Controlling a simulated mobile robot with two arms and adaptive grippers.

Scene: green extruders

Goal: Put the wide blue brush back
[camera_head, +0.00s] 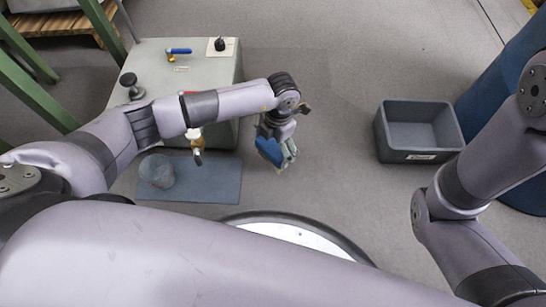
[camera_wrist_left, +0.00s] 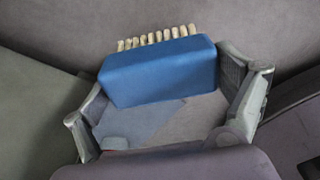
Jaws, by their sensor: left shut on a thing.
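The wide blue brush (camera_wrist_left: 158,70) is between the fingers of my left gripper (camera_wrist_left: 165,85) in the wrist view, with a row of pale bristle tufts along its far edge. In the head view the brush (camera_head: 268,150) hangs below my left gripper (camera_head: 278,140), off the floor or close to it; the exact height is hard to tell. My left gripper is shut on the brush. My right arm shows at the right, but its gripper is out of the picture.
A grey-green machine box (camera_head: 150,60) with a blue-handled valve (camera_head: 179,51) stands left of the brush. An empty-looking grey bin (camera_head: 419,155) stands right. Floor between brush and bin is clear.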

